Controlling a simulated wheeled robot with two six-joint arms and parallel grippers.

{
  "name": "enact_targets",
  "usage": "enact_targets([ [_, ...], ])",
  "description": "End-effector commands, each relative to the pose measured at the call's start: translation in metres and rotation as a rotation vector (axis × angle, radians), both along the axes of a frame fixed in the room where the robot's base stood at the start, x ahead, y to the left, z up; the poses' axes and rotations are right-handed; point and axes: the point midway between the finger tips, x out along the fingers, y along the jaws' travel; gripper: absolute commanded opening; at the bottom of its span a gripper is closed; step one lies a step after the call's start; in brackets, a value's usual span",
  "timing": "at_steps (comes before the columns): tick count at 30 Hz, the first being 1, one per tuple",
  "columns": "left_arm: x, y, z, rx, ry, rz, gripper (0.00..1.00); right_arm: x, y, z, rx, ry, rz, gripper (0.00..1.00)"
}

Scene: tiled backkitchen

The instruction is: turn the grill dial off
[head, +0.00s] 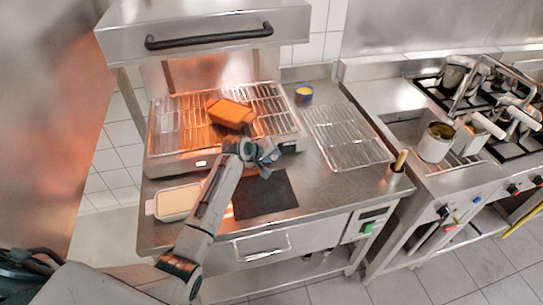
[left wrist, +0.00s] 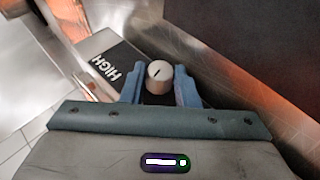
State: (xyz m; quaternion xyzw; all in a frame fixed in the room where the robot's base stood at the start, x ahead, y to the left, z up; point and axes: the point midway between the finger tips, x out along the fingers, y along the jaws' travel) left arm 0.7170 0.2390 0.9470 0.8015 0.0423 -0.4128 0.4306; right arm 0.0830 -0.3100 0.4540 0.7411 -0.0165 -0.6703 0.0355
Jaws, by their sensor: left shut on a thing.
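The grill (head: 222,160) stands on the left of the steel counter, with an orange glow under its hood. The grill dial (left wrist: 158,76) is a round silver knob with a dark pointer line, beside a black label reading HIGH (left wrist: 105,67). My left gripper (head: 270,157) is at the right end of the grill's front. In the left wrist view my left gripper (left wrist: 159,88) has its blue fingers on both sides of the dial, shut on it. In the head view the gripper hides the dial. My right gripper is not in view.
An orange dish (head: 230,112) sits on the grill rack. A black mat (head: 266,196) and a pale tray (head: 178,202) lie in front. A wire rack (head: 345,135) and a small blue-yellow pot (head: 304,94) are to the right. The hood handle (head: 208,36) is above.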

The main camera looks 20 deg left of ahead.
Motion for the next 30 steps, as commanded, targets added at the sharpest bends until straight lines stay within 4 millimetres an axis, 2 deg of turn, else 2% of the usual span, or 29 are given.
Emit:
enact_targets([
  [5,0.0007,0.0008,0.0014,0.003,-0.002,0.001,0.05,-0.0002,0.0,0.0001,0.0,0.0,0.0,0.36],
  [6,0.0007,0.0008,0.0014,0.003,-0.002,0.001,0.29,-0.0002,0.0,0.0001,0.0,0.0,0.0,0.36],
  [9,0.0007,0.0007,0.0012,0.003,-0.002,0.001,0.49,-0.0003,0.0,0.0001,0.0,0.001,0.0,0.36],
  [21,0.0007,-0.0006,0.0017,0.021,0.014,0.0,0.49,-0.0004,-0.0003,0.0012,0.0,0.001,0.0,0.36],
  [30,0.0035,-0.0053,0.0036,0.208,0.141,-0.001,0.49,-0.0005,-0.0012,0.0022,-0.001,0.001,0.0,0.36],
])
